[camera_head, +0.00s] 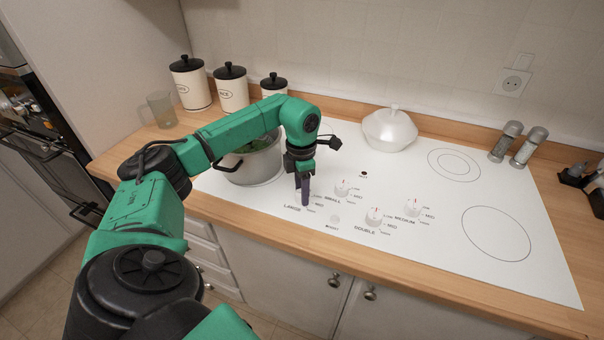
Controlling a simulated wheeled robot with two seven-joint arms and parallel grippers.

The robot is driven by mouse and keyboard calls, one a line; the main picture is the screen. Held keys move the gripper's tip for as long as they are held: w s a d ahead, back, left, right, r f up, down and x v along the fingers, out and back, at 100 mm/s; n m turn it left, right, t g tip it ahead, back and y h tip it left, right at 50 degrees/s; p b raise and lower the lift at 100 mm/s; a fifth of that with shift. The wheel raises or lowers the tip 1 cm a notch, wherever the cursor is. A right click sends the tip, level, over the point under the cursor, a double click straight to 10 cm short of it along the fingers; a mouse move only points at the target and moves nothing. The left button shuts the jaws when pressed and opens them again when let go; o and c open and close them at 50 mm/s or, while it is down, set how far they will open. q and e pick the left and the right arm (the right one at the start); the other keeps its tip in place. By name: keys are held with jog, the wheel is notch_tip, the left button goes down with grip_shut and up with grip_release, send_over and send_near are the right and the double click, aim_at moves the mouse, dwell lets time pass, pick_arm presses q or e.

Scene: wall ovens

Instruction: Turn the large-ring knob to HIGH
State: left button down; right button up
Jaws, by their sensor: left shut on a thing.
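The white cooktop (420,190) has several white knobs with printed labels. The large-ring knob, beside the "LARGE" label, is mostly hidden behind the fingers of my left gripper (304,198). That gripper points down and is shut on the large-ring knob. The knob's pointer and setting cannot be read from here. To its right are the small knob (342,187), the double knob (374,216) and the medium knob (413,206). My right gripper is not in view.
A metal pot (256,168) with green contents stands at the cooktop's left, partly behind my left arm. A lidded white pot (390,129) stands at the back. Canisters (231,88) and a glass (161,109) are at back left; two shakers (527,147) stand at right.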

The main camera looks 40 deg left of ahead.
pick_arm(q)
jog(key=m, duration=0.4)
jog(key=shift+w+r+m, duration=0.1)
jog(key=shift+m, duration=0.2)
jog(key=m, duration=0.4)
jog(key=shift+m+b, duration=0.35)
jog(key=shift+m, duration=0.05)
jog(key=shift+c, duration=1.8)
grip_release()
notch_tip(320, 180, up, 8)
jog(key=shift+w+f+b, duration=0.1)
jog(key=shift+w+b, duration=0.05)
jog(key=shift+b, duration=0.5)
notch_tip(320, 180, up, 7)
jog(key=p, duration=0.2)
